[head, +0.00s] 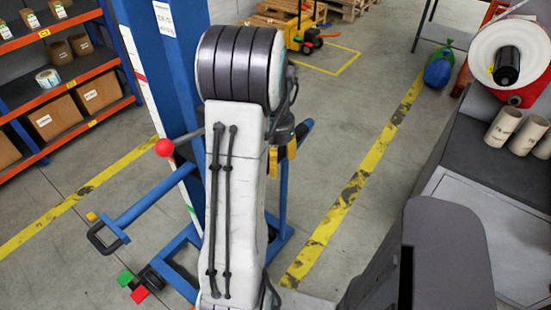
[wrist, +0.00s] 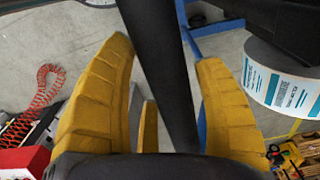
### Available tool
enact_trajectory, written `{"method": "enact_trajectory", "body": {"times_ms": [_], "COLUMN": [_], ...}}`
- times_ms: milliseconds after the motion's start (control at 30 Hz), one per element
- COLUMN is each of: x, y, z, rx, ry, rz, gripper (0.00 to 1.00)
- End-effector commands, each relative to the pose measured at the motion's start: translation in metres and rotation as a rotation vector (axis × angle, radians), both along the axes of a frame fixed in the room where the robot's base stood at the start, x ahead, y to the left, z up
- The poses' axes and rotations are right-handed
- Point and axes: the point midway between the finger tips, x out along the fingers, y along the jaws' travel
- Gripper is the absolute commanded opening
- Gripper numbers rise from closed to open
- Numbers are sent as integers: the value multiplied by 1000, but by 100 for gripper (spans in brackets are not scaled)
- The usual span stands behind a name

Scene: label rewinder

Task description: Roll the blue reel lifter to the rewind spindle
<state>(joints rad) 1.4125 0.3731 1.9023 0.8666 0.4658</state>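The blue reel lifter (head: 165,70) stands left of centre in the head view, with a tall blue mast, a red-knobbed lever and a blue handle bar (head: 145,202). My arm hides part of it. The rewind spindle (head: 507,65) is a black cylinder in front of a white disc at the upper right, apart from the lifter. My gripper (head: 282,158) is beside the lifter's mast. In the wrist view, its yellow fingers (wrist: 165,70) are apart, on both sides of a dark bar (wrist: 160,65). Gaps show beside the bar; contact is unclear.
Orange shelves (head: 62,85) with boxes stand at the left. A dark bench (head: 480,165) with cardboard cores stands at the right below the spindle. Blue and green bags (head: 439,67) lie on the floor near it. Clear floor with a yellow line (head: 350,195) lies between lifter and bench.

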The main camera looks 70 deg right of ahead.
Motion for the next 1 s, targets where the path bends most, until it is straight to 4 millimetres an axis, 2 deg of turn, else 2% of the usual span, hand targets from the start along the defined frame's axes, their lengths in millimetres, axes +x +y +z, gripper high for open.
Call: {"method": "enact_trajectory", "body": {"times_ms": [67,567,1000], "x": [0,0,-1], "y": [0,0,0], "z": [0,0,0], "rx": [0,-1,1], "ry": [0,0,1], "rz": [0,0,-1], "gripper": [54,9,8]}}
